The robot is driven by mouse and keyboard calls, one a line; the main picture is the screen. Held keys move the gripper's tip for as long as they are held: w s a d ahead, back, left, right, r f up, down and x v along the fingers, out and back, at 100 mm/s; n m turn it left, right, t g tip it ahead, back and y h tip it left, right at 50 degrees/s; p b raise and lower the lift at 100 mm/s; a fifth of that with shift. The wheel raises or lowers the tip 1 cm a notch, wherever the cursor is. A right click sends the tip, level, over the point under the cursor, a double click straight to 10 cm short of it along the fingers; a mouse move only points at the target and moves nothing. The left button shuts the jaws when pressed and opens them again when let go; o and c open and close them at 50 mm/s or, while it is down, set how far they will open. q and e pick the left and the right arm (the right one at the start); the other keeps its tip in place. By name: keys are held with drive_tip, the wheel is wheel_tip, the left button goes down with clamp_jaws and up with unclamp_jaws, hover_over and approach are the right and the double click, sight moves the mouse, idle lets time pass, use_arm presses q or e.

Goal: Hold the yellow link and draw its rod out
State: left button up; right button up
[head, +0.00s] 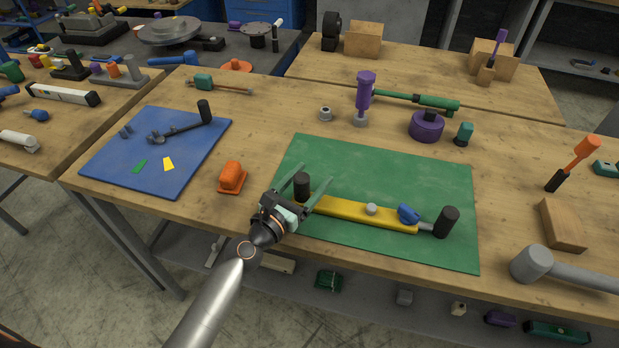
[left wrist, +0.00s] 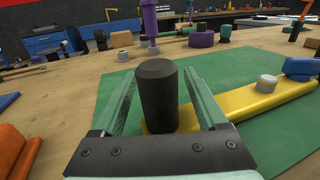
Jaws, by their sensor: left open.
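The yellow link (head: 345,208) lies on the green mat (head: 400,167). It carries a grey bolt (head: 371,209) and a blue lever (head: 408,214). A short grey rod (head: 426,227) shows at its right end, next to a black cylinder (head: 446,222). Another black cylinder (head: 302,186) stands upright at its left end. My left gripper (head: 315,174) is open, with its fingers on either side of this left cylinder. In the left wrist view the cylinder (left wrist: 157,95) stands between the fingers with gaps at both sides. The wrist view does not show the rod. My right gripper is out of view.
An orange block (head: 231,176) stands left of my gripper. A blue mat (head: 185,138) with a dark tool lies farther left. A purple post (head: 365,93) and a purple drum (head: 426,126) stand behind the green mat. A large grey hammer (head: 533,264) lies at right.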

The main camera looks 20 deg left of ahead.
use_arm(q)
clamp_jaws()
idle(0.6)
idle(0.8)
drive_tip(key=shift+c, duration=1.6)
unclamp_jaws()
clamp_jaws()
idle(0.6)
